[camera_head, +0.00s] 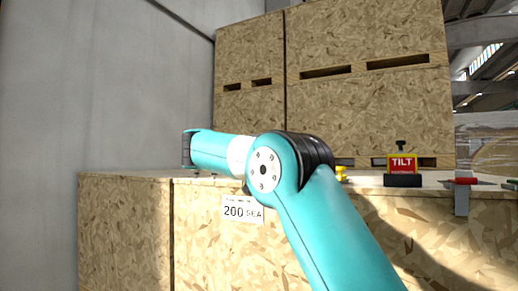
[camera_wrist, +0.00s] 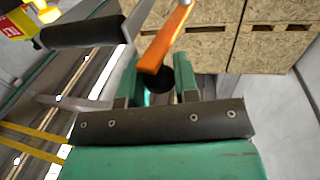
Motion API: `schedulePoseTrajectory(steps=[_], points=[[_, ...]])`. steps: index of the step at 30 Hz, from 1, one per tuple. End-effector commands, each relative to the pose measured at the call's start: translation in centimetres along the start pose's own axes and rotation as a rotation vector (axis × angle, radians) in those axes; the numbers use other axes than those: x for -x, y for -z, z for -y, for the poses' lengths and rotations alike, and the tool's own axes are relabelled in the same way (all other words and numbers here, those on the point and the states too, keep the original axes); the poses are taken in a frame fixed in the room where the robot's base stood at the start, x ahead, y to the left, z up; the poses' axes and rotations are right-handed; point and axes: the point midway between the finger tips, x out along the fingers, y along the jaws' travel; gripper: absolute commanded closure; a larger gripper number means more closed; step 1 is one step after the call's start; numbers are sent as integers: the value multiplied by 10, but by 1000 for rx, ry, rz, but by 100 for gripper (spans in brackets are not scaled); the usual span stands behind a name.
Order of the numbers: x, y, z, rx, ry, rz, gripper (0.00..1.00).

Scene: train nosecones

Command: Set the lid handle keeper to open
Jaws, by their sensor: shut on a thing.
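In the wrist view, the teal fingers of my gripper (camera_wrist: 160,88) point away from the camera, shut around a dark rounded piece (camera_wrist: 158,80) at the near end of an orange bar (camera_wrist: 165,42). The bar slants up and to the right, beside a grey metal bracket (camera_wrist: 125,60). A thick black cylinder (camera_wrist: 80,32), like a handle grip, meets the bracket at the left. I cannot tell for sure which part is the keeper.
Wooden crates (camera_head: 235,225) stand ahead, with taller panels (camera_head: 360,90) behind. A red and yellow TILT indicator (camera_head: 402,163) stands on the crate top at the right, near a red-tipped part (camera_head: 466,181). A grey wall (camera_head: 100,90) closes off the left.

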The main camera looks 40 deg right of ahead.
Motion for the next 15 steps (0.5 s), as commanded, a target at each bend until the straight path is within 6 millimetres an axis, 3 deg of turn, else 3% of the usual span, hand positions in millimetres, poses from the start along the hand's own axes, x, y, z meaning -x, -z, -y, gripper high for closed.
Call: schedulePoseTrajectory(steps=[14, 15], points=[[-5, 3, -2, -5, -18, -6, 100], [-5, 3, -2, -5, -18, -6, 64]])
